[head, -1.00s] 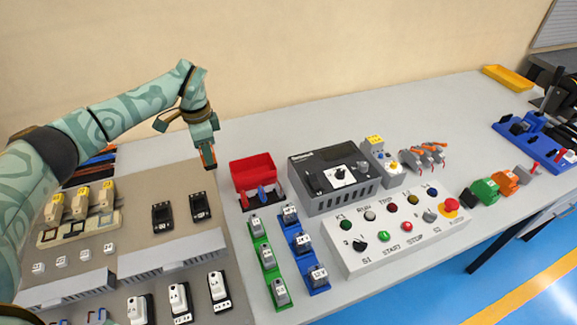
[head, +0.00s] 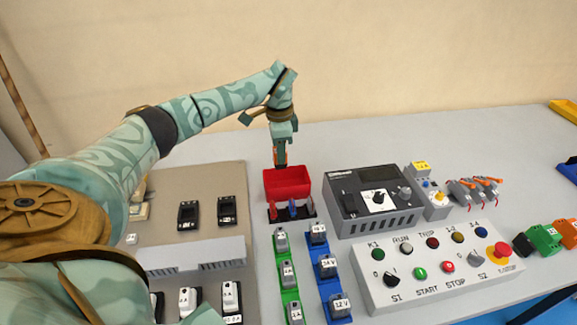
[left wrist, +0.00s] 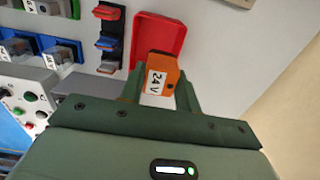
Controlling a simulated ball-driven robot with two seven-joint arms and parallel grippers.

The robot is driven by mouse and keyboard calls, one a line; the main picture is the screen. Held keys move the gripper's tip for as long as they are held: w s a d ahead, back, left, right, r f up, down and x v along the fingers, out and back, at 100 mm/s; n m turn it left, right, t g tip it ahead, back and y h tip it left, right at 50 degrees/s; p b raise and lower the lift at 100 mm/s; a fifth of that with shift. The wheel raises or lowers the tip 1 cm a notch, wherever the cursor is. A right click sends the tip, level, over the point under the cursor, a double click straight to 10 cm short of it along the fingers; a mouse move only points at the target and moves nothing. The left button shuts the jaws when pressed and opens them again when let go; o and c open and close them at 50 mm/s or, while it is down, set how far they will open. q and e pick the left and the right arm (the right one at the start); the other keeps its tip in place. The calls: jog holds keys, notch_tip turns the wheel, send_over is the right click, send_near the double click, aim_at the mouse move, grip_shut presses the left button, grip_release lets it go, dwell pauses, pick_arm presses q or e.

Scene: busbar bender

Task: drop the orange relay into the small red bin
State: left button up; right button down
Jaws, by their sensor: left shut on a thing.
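The orange relay (left wrist: 160,78), marked 24 V, is between the fingers of my left gripper (left wrist: 158,98) in the left wrist view. In the head view my left gripper (head: 280,162) points down above the back part of the small red bin (head: 288,186), with a bit of orange between its fingers. The gripper is shut on the relay. In the left wrist view the red bin (left wrist: 157,36) shows behind the relay, its lower part hidden by the relay and fingers. My right gripper does not show.
A black holder with red and blue pieces (head: 292,212) stands just in front of the bin. A grey meter box (head: 372,200) stands to its right. Green and blue rails (head: 288,275) lie nearer. The grey table behind the bin is clear.

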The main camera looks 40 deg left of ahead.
pick_arm(q)
jog(key=shift+f, duration=0.5)
jog(key=shift+r, duration=0.15)
jog(key=o, duration=1.2)
jog(key=shift+c, duration=0.2)
notch_tip(320, 180, up, 16)
jog(key=p, duration=0.4)
jog(key=shift+r, duration=0.15)
